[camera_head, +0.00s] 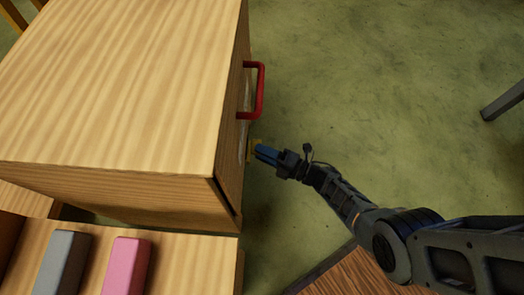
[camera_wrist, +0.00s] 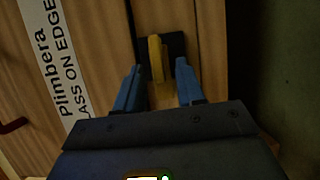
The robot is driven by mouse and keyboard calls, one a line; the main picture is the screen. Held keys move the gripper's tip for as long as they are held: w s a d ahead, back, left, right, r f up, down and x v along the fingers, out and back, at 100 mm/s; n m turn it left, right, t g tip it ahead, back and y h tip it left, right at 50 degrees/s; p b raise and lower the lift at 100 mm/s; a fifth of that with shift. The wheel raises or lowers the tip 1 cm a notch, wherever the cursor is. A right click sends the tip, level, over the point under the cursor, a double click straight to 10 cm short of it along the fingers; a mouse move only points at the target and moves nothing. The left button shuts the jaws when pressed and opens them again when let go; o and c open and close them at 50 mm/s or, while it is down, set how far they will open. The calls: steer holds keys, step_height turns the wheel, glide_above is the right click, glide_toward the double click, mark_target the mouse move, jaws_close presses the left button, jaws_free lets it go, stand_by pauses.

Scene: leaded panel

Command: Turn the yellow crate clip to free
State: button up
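The yellow clip (camera_wrist: 156,58) sits on a dark plate (camera_wrist: 176,45) on the wooden crate's side. In the head view my gripper (camera_head: 262,153) reaches in from the right to the crate's side.
A red handle (camera_head: 261,90) sticks out of the same crate face, above my gripper in the picture. A white label (camera_wrist: 60,60) is left of the clip. Grey (camera_head: 62,262) and pink (camera_head: 128,265) blocks lie at the lower left. Green floor at right is mostly clear.

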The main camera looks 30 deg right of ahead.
steer(key=v, duration=0.7)
steer(key=shift+p, duration=0.45)
steer(key=shift+s, duration=0.15)
